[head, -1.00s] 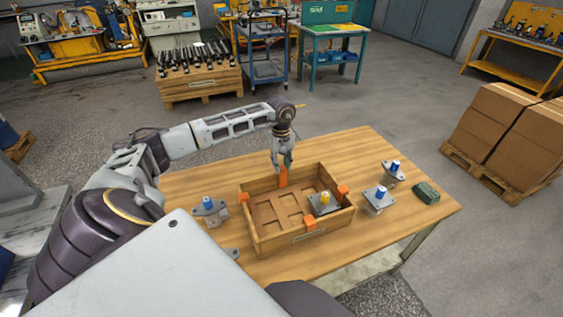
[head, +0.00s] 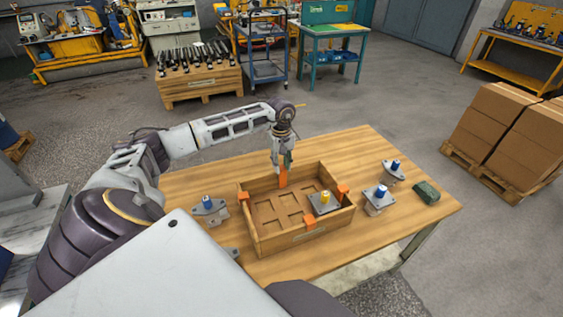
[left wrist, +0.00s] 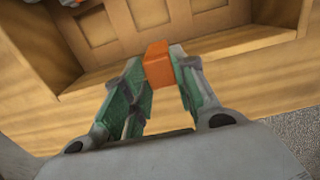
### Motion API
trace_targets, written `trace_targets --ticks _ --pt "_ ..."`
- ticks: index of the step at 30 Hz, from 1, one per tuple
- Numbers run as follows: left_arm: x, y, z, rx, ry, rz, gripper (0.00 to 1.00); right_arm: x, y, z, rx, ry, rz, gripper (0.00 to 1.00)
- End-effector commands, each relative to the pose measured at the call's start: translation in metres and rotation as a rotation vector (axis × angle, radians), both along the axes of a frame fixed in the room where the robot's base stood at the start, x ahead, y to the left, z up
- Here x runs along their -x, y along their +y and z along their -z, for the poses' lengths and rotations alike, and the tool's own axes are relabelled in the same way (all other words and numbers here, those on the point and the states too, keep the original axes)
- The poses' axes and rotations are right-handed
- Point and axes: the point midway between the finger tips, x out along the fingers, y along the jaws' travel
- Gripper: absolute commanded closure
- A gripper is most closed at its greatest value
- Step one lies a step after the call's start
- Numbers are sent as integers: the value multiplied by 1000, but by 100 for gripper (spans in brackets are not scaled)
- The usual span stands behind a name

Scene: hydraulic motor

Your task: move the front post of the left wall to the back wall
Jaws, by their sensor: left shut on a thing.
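My left gripper (head: 282,164) is over the back wall of the wooden crate (head: 275,243), shut on an orange post (head: 283,179). The post is upright at the back wall; I cannot tell if it is seated. In the left wrist view the orange post (left wrist: 158,62) shows between the green fingers, against the crate wall. Other orange posts sit on the left wall (head: 243,197), the right wall (head: 343,190) and the front wall (head: 310,221). My right gripper is not in view.
Blue-topped parts stand left (head: 208,208) and right (head: 380,197) of the crate, another (head: 393,170) behind. A dark green block (head: 427,192) lies near the table's right edge. The table behind the crate is clear.

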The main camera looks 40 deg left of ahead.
Motion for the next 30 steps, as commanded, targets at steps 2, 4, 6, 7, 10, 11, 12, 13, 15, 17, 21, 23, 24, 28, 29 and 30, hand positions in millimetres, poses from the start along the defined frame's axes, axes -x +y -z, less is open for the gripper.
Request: trace_targets --ticks 2,4,6,7,10,11,12,13,15,17,21,23,24,28,29,30 --pt "0 0 1 0 0 0 100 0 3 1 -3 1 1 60" --pt "0 0 2 0 0 0 100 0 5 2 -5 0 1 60" --pt "0 0 2 0 0 0 100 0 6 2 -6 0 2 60" --pt "0 0 2 0 0 0 100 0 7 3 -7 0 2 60" --pt "0 0 3 0 0 0 100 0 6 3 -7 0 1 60" --pt "0 0 4 0 0 0 100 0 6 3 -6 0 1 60" --pt "0 0 4 0 0 0 100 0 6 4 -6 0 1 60" --pt "0 0 4 0 0 0 100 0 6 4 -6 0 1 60" --pt "0 0 5 0 0 0 100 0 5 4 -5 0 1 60" --pt "0 0 5 0 0 0 100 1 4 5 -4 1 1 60" --pt "0 0 7 0 0 0 100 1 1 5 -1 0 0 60" --pt "0 0 7 0 0 0 100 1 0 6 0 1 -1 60" --pt "0 0 8 0 0 0 100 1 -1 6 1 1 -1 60" --pt "0 0 8 0 0 0 66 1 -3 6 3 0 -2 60" --pt "0 0 8 0 0 0 62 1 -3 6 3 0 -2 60" --pt "0 0 8 0 0 0 57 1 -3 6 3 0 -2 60"
